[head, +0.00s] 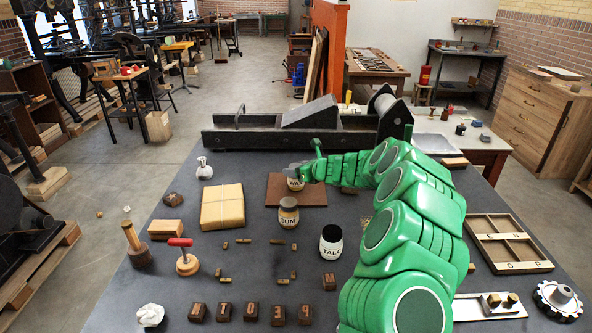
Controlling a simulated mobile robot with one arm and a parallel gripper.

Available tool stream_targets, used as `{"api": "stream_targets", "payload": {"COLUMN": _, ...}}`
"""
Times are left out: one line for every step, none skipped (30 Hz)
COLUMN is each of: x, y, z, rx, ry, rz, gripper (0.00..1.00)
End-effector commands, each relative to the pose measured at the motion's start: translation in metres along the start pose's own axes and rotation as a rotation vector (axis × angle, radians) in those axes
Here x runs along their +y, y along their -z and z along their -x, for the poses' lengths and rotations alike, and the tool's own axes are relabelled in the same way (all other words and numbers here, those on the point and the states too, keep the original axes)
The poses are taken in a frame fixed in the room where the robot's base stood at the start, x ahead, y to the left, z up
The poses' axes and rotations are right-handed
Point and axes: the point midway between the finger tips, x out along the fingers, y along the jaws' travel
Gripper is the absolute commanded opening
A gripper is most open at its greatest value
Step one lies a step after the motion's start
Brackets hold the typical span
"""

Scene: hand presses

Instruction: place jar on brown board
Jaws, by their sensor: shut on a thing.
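The brown board (278,199) lies flat on the dark table, in the middle of the head view. A small jar (295,184) with a pale label, its letters partly hidden, is at the board. My gripper (294,170) is shut on this jar at its top and covers its upper part. I cannot tell whether the jar's base touches the board or hangs just above it. A jar labelled GUM (288,213) stands at the board's front edge. A white jar labelled TALC (331,243) stands further forward, apart from the board.
A wrapped tan package (223,206) lies left of the board, with a white bottle (204,169) behind it. A black press bed (290,137) spans the back. Small type pieces and letter blocks (278,315) lie in front. A wooden letter tray (507,243) is at the right.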

Motion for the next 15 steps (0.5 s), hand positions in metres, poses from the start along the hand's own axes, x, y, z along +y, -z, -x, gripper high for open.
{"api": "stream_targets", "payload": {"x": 0.0001, "y": 0.0007, "z": -0.0004, "rx": 0.0, "ry": 0.0, "rz": 0.0, "gripper": 0.2}}
{"api": "stream_targets", "payload": {"x": 0.0, "y": 0.0013, "z": -0.0006, "rx": 0.0, "ry": 0.0, "rz": 0.0, "gripper": 0.2}}
{"api": "stream_targets", "payload": {"x": -0.0001, "y": 0.002, "z": -0.0008, "rx": 0.0, "ry": 0.0, "rz": 0.0, "gripper": 0.61}}
{"api": "stream_targets", "payload": {"x": -0.0002, "y": 0.0018, "z": -0.0006, "rx": 0.0, "ry": 0.0, "rz": 0.0, "gripper": 0.65}}
{"api": "stream_targets", "payload": {"x": -0.0001, "y": 0.0016, "z": -0.0006, "rx": 0.0, "ry": 0.0, "rz": 0.0, "gripper": 0.7}}
{"api": "stream_targets", "payload": {"x": -0.0001, "y": 0.0016, "z": -0.0006, "rx": 0.0, "ry": 0.0, "rz": 0.0, "gripper": 0.76}}
{"api": "stream_targets", "payload": {"x": 0.0, "y": 0.0016, "z": -0.0006, "rx": 0.0, "ry": 0.0, "rz": 0.0, "gripper": 0.8}}
{"api": "stream_targets", "payload": {"x": 0.0, "y": 0.0016, "z": -0.0006, "rx": 0.0, "ry": 0.0, "rz": 0.0, "gripper": 0.85}}
{"api": "stream_targets", "payload": {"x": 0.0, "y": 0.0015, "z": -0.0006, "rx": 0.0, "ry": 0.0, "rz": 0.0, "gripper": 0.85}}
{"api": "stream_targets", "payload": {"x": 0.0, "y": 0.0015, "z": -0.0006, "rx": 0.0, "ry": 0.0, "rz": 0.0, "gripper": 0.85}}
{"api": "stream_targets", "payload": {"x": 0.0, "y": 0.0015, "z": -0.0007, "rx": 0.0, "ry": 0.0, "rz": 0.0, "gripper": 0.85}}
{"api": "stream_targets", "payload": {"x": 0.0, "y": 0.0015, "z": -0.0007, "rx": 0.0, "ry": 0.0, "rz": 0.0, "gripper": 0.85}}
{"api": "stream_targets", "payload": {"x": 0.0, "y": 0.0015, "z": -0.0007, "rx": 0.0, "ry": 0.0, "rz": 0.0, "gripper": 0.85}}
{"api": "stream_targets", "payload": {"x": 0.0, "y": 0.0015, "z": -0.0007, "rx": 0.0, "ry": 0.0, "rz": 0.0, "gripper": 0.85}}
{"api": "stream_targets", "payload": {"x": 0.0001, "y": 0.0016, "z": -0.0006, "rx": 0.0, "ry": 0.0, "rz": 0.0, "gripper": 0.85}}
